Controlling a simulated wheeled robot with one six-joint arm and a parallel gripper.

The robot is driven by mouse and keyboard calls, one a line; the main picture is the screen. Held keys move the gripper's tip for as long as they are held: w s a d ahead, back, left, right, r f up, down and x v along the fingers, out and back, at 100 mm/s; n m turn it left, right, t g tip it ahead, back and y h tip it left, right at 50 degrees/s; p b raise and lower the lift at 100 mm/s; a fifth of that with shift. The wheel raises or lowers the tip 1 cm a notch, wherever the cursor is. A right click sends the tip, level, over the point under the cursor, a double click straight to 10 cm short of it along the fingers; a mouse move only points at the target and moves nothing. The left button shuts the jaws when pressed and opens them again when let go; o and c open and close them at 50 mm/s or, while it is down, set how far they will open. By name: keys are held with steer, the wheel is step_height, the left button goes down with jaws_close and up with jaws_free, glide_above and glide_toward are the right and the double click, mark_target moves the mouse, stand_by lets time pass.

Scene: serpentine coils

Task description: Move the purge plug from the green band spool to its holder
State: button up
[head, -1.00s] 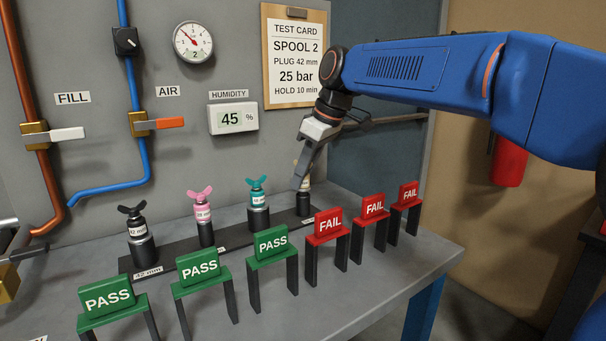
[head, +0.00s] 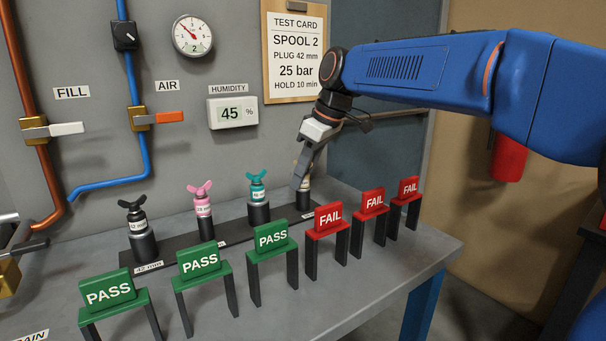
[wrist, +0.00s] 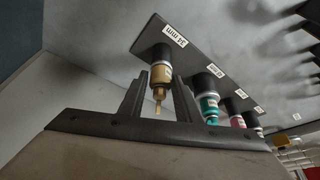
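A tan plug with a white band (wrist: 160,78) stands in the dark holder at the right end of the row in the head view. In the wrist view it sits upside down in the picture, its lower end in the black socket (wrist: 156,53). My gripper (head: 300,182) reaches down to this plug from above. In the wrist view my gripper's two fingers (wrist: 160,75) stand on either side of the plug's body, very close to it. I cannot tell whether they touch it. No spool with a green band shows.
Black (head: 134,216), pink (head: 203,211) and teal (head: 257,190) plugs stand in the same row on a dark strip (head: 185,254). Green PASS stands (head: 198,260) and red FAIL stands (head: 328,217) line the bench front. A test card (head: 297,55) hangs on the wall.

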steer(key=o, duration=0.3)
steer(key=shift+o, duration=0.2)
steer(key=shift+r, duration=0.15)
